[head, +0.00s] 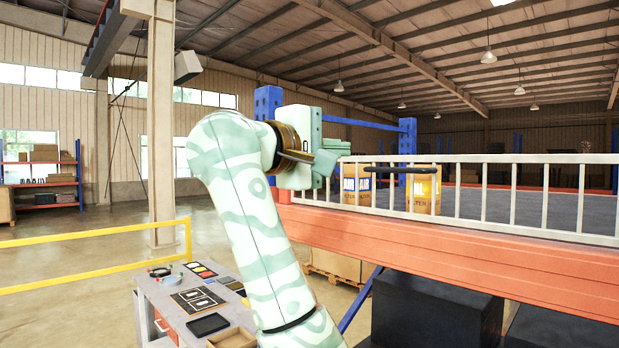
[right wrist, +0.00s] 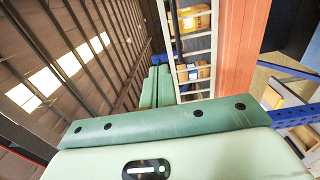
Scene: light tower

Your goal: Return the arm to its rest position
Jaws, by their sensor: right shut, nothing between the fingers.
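My right arm (head: 245,190), pale green with a wavy pattern, rises from the bottom middle of the head view and bends to the right near its top. My right gripper (head: 328,163) is at its end, beside the left end of the white railing. In the right wrist view its two green fingers (right wrist: 158,84) lie together, shut, with nothing between them. The fingers point along the railing (right wrist: 200,45), which stands just to their right there. My left gripper is not in view.
An orange beam (head: 450,255) carries the white railing (head: 500,200), with a dark bar (head: 400,170) at it. Yellow boxes (head: 424,190) stand behind. A workbench (head: 180,300) with trays is lower left, near a yellow rail (head: 90,260). Open floor lies left.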

